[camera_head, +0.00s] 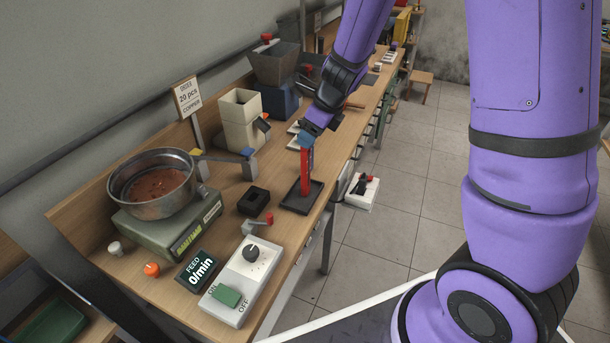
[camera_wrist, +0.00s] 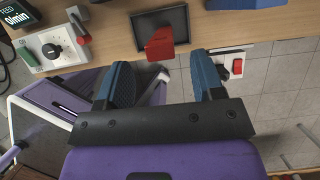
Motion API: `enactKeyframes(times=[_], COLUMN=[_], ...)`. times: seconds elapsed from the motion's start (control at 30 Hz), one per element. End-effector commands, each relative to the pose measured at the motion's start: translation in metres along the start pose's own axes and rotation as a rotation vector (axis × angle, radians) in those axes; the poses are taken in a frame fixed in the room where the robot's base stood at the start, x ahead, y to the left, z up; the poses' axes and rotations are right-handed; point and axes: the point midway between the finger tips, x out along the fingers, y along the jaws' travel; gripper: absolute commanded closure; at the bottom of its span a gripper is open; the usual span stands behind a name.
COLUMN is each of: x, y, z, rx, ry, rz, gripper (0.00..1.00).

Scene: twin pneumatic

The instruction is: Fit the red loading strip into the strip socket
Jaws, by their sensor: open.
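The red loading strip (camera_head: 305,172) stands upright on a dark shallow tray (camera_head: 314,197) near the bench's front edge. In the wrist view its red end (camera_wrist: 160,43) shows just beyond my fingertips, roughly midway between them, with the tray (camera_wrist: 142,24) behind. My gripper (camera_head: 308,141) is at the strip's top, pointing down, its blue fingers (camera_wrist: 162,70) apart. I see no clear contact, and the head view hides part of the strip's top. A small black block with a dark opening (camera_head: 254,201) sits left of the tray; it looks like the strip socket.
A metal bowl on a scale (camera_head: 150,190) stands at the left. A white control box (camera_head: 243,285) with a green switch and a small red-handled lever (camera_head: 262,222) are nearer. A cream hopper (camera_head: 240,120) stands behind.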

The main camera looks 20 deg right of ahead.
Motion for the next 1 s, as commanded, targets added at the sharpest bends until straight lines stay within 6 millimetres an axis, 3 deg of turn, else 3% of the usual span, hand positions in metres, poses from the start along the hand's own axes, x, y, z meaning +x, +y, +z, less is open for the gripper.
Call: enactKeyframes(times=[0.17,0.5,0.83,1.0], x=[0.009,0.050,0.056,0.055], y=[0.000,-0.002,-0.001,-0.001], z=[-0.001,-0.004,-0.004,-0.004], rx=[0.000,0.000,-0.002,-0.002], ry=[0.001,0.001,0.000,0.000], rz=[0.001,0.001,0.000,0.000], gripper=[0.38,0.38,0.38,0.75])
